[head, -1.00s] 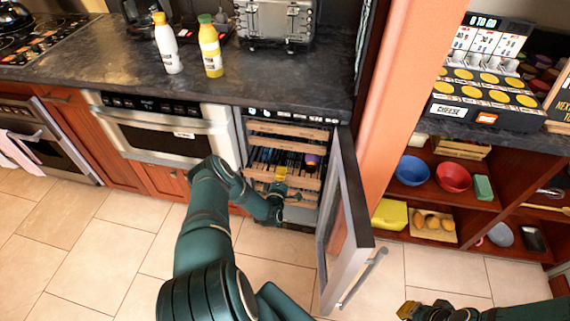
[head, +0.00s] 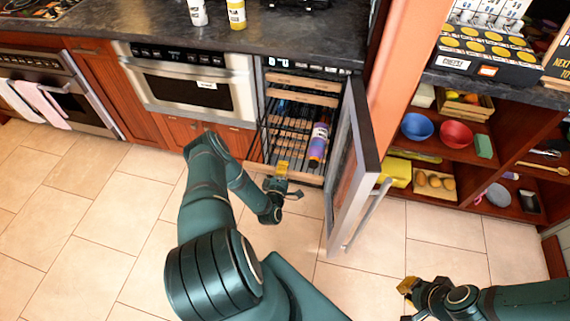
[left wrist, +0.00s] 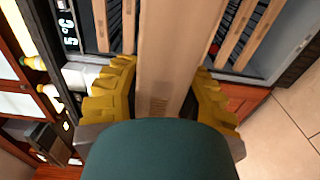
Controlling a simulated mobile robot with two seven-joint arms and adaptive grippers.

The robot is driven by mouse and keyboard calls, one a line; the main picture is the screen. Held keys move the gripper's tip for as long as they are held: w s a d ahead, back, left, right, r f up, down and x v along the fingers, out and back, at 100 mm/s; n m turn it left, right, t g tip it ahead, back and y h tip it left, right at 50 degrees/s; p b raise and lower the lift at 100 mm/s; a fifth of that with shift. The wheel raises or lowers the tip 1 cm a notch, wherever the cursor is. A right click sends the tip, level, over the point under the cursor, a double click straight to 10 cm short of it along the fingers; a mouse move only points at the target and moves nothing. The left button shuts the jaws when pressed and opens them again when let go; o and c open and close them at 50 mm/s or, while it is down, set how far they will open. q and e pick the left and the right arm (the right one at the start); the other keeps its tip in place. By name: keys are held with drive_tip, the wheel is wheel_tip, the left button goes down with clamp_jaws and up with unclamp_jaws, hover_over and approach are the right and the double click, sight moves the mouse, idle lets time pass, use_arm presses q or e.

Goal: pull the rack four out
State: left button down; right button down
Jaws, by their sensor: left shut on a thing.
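The wine cooler (head: 284,74) stands open below the counter. One of its racks (head: 307,178) is slid well out past the others, with its wooden front towards me and a purple and orange bottle (head: 318,142) lying on it. My left gripper (head: 283,168) is at that front. In the left wrist view its yellow fingers (left wrist: 160,97) are shut on either side of the wooden front (left wrist: 165,60). My right gripper (head: 406,285) is low at the right, away from the cooler, and its jaw gap is unclear.
The cooler's glass door (head: 353,165) stands open just right of the rack, with a long handle (head: 368,213). Open shelves with bowls (head: 455,134) are further right. The tiled floor (head: 130,215) in front is clear.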

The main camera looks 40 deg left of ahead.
use_arm(q)
drive_tip(key=shift+s+d+r, duration=0.2)
drive_tip(key=shift+s+d, duration=0.15)
drive_tip(key=shift+s, duration=0.25)
drive_tip(key=c, duration=0.6)
unclamp_jaws()
drive_tip(key=shift+f, duration=0.1)
drive_tip(key=shift+s+d, duration=0.1)
drive_tip(key=shift+s, duration=0.05)
drive_tip(key=shift+s+d, duration=0.15)
drive_tip(key=shift+s, duration=0.15)
drive_tip(key=v, duration=1.1)
